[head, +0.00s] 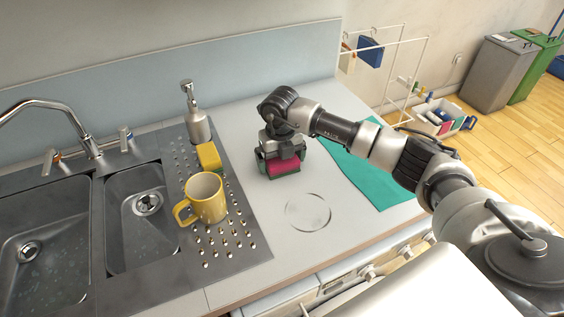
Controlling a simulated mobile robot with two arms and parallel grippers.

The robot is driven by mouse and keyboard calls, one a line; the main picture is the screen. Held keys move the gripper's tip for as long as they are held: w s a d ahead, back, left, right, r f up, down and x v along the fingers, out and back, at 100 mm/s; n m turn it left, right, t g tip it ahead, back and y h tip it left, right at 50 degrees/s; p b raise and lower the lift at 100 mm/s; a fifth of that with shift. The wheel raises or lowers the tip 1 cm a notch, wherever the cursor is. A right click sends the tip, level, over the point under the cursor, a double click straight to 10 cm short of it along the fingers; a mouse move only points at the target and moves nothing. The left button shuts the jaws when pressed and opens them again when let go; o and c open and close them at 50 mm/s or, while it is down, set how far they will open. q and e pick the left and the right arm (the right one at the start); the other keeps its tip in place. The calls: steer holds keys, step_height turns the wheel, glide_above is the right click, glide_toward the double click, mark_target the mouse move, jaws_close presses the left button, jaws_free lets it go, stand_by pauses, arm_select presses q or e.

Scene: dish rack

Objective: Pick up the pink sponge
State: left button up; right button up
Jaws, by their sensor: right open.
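The pink sponge (284,166) lies on the light worktop, to the right of the perforated drainboard. My right gripper (280,158) is directly over it, pointing down, with its jaws on either side of the sponge. The jaws are open, and they and the wrist hide part of the sponge. Whether the fingers touch it cannot be told from this view. My left gripper does not show.
A yellow mug (207,198), a yellow sponge (209,157) and a soap dispenser (196,118) stand on the drainboard (222,238). A teal cloth (372,178) lies right of the gripper. The worktop in front, with a ring mark (308,212), is clear.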

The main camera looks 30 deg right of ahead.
steer(key=c, duration=0.3)
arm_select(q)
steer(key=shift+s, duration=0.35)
arm_select(e)
steer(key=c, duration=0.3)
steer(key=shift+r, duration=0.1)
